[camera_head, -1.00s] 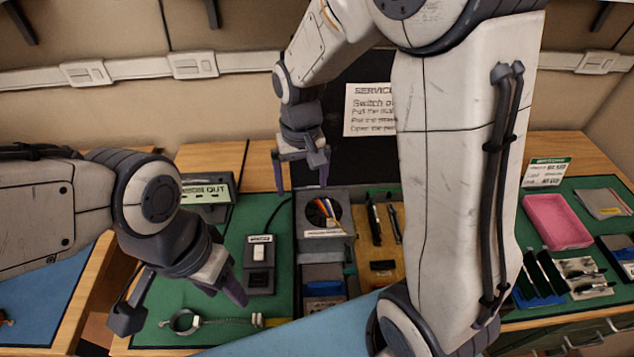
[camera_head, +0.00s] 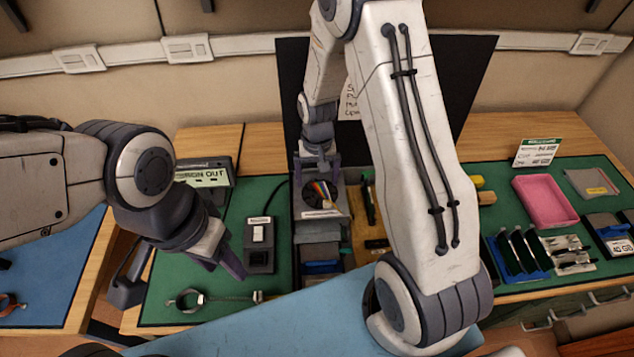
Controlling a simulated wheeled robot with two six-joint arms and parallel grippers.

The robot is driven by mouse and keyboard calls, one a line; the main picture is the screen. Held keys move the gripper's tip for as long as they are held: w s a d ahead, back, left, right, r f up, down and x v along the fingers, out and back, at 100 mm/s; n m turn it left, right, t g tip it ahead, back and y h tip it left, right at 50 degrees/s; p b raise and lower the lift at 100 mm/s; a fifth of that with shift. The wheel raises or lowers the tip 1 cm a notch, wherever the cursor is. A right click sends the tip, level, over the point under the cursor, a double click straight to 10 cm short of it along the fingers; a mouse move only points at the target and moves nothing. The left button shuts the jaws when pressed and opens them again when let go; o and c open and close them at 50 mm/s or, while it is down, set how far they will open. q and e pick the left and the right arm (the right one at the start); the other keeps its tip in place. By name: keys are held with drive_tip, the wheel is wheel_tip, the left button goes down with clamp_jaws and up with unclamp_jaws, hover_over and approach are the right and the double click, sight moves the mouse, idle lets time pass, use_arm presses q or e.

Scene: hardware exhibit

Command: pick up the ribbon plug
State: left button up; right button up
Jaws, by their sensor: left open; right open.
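The ribbon plug appears to be the end of the multicoloured ribbon cable (camera_head: 320,193), which lies in the dark round opening of a grey unit (camera_head: 309,222) at the centre of the table. The plug itself is too small to make out clearly. My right gripper (camera_head: 317,176) points down at the back of that opening, its fingers spread and above or beside the ribbon; contact cannot be told.
A black switch box (camera_head: 260,247) with a white rocker stands left of the grey unit. A pink tray (camera_head: 545,200) and a blue rack (camera_head: 518,255) lie at the right. My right arm hides part of the middle.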

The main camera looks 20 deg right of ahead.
drive_tip(key=shift+f, duration=0.4)
drive_tip(key=shift+c, duration=0.3)
drive_tip(key=c, duration=1)
